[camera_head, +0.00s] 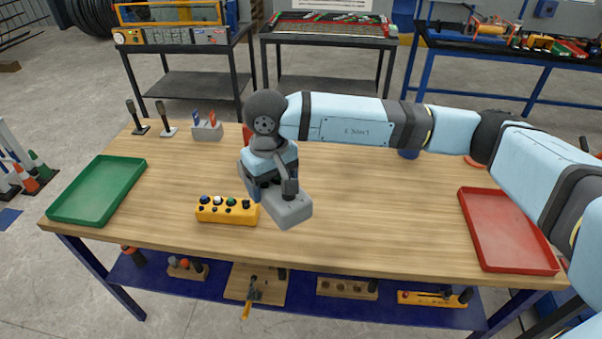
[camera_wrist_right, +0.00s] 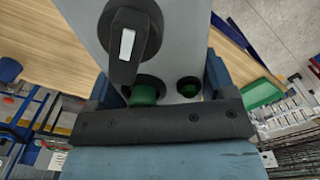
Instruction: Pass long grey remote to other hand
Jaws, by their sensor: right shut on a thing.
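The grey remote (camera_head: 288,210) is held above the front middle of the table, tilted, with its near end toward the front edge. In the right wrist view the remote (camera_wrist_right: 187,45) shows a black rotary knob with a white mark and two green buttons. My right gripper (camera_head: 268,188) is shut on the remote, with a blue finger on each side of it. Part of the remote is hidden by the gripper in the head view. My left gripper is in neither view.
A yellow button box (camera_head: 228,211) lies just left of the held remote. A green tray (camera_head: 98,190) is at the table's left and a red tray (camera_head: 508,230) at its right. A grey switch stand (camera_head: 206,132) is at the back left. The table's middle right is clear.

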